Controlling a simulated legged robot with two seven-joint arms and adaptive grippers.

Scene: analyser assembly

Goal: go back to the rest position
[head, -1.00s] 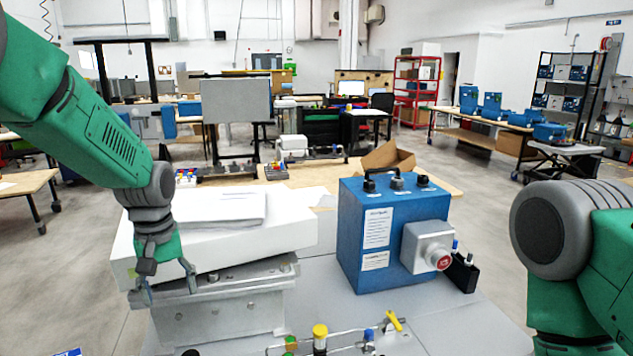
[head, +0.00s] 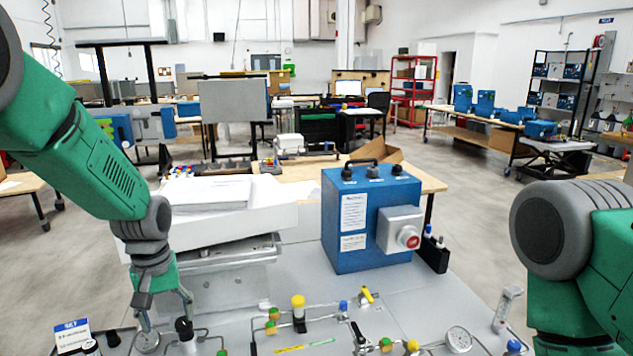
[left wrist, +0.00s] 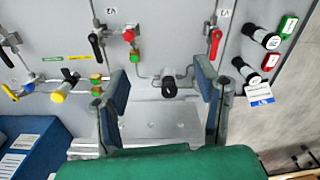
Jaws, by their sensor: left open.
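My left gripper (head: 166,322) hangs at the lower left of the head view, fingers pointing down over the near left part of the panel. In the left wrist view its two blue-padded fingers (left wrist: 160,105) stand wide apart with nothing between them. A black knob on a pipe fitting (left wrist: 169,88) shows between and beyond the fingertips. I cannot tell whether a finger touches the panel. My right arm (head: 575,250) shows at the right edge of the head view, but its gripper is outside the picture.
A blue analyser box (head: 345,240) stands on the grey panel (head: 300,285), right of centre. A white block with papers (head: 245,228) lies behind my left gripper. Valves, pipes and a gauge (head: 459,338) cover the near panel. A labelled tag (head: 72,336) stands at lower left.

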